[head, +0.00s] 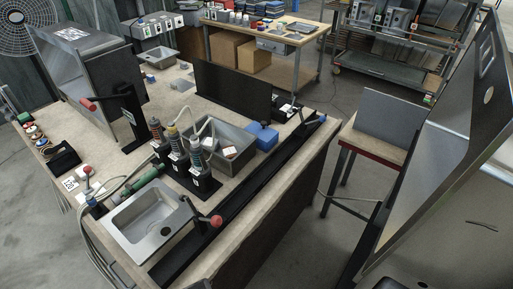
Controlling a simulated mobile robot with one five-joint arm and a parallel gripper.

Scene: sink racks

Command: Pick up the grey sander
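Several upright grey hand tools stand in black holders in the middle of the workbench in the head view. One has an orange-red band (156,130), one a yellow band (174,138), and one (195,151) stands to their right. Hoses rise from some of them. I cannot tell which of these, if any, is the grey sander. No other thing in view is clearly a sander. My gripper is not in view.
The workbench (232,258) holds a near metal sink (130,232), a second basin (242,150), a black upright panel (222,92) and a blue block (263,134). A large metal panel (440,160) rises at right. Bare floor (345,105) shows beyond the bench.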

